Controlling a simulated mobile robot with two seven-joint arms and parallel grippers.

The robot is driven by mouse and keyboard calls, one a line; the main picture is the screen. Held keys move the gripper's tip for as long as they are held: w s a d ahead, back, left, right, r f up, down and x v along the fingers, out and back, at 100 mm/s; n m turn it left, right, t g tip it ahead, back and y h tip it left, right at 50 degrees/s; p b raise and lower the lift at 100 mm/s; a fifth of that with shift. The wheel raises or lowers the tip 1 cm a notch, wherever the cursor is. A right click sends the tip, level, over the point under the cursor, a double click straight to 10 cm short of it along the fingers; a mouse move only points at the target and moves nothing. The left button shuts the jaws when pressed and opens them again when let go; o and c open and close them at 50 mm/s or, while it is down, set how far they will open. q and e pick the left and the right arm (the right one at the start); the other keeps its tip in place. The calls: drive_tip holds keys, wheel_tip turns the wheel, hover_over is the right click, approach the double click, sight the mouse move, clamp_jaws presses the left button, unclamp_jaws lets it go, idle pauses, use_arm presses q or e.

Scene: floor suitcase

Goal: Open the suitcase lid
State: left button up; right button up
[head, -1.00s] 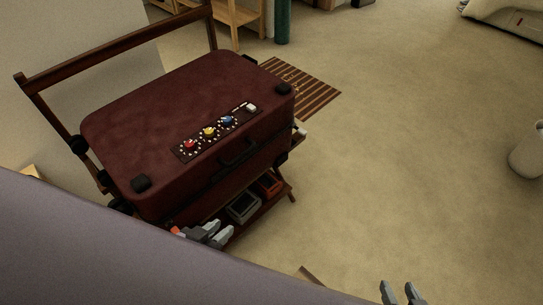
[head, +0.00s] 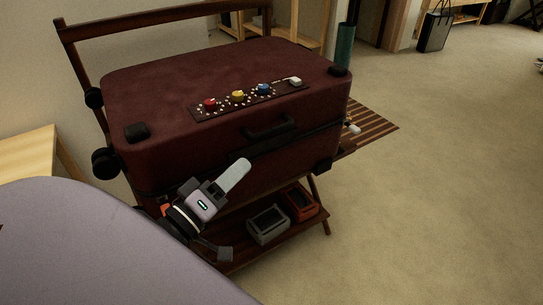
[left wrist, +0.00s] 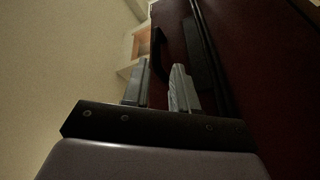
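The dark red suitcase (head: 200,150) lies flat with its lid (head: 220,75) shut. A black carry handle (head: 270,127) is on its front side, above the dark seam. My left gripper (head: 230,213) is low in front of the suitcase's front side, left of the handle. In the left wrist view my left gripper (left wrist: 159,90) has its two fingers apart with nothing between them. The suitcase side (left wrist: 265,70) is on the right there, and the dark handle (left wrist: 160,55) shows ahead beyond the fingers. My right gripper is not in view.
The suitcase rests on a dark wooden rack with a back rail (head: 165,27). A grey box (head: 268,224) and an orange box (head: 300,203) sit on the lower shelf. A control strip (head: 250,95) with coloured knobs lies on the lid.

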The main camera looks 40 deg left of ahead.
sight(271, 129)
use_arm(q)
drive_tip(key=shift+n+t, duration=0.4)
drive_tip(key=shift+n, duration=0.1)
drive_tip(key=x, duration=0.3)
drive_tip(key=b+x, duration=0.1)
drive_tip(key=x, duration=0.3)
drive_tip(key=b+x, duration=0.1)
drive_tip(key=x, duration=0.3)
drive_tip(key=shift+w+a+r, duration=0.15)
drive_tip(key=shift+w+a, duration=0.1)
drive_tip(key=shift+w, duration=0.15)
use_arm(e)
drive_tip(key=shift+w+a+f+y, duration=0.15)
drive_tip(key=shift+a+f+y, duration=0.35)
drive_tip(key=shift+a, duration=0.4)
use_arm(q)
drive_tip(key=shift+r, duration=0.1)
clamp_jaws()
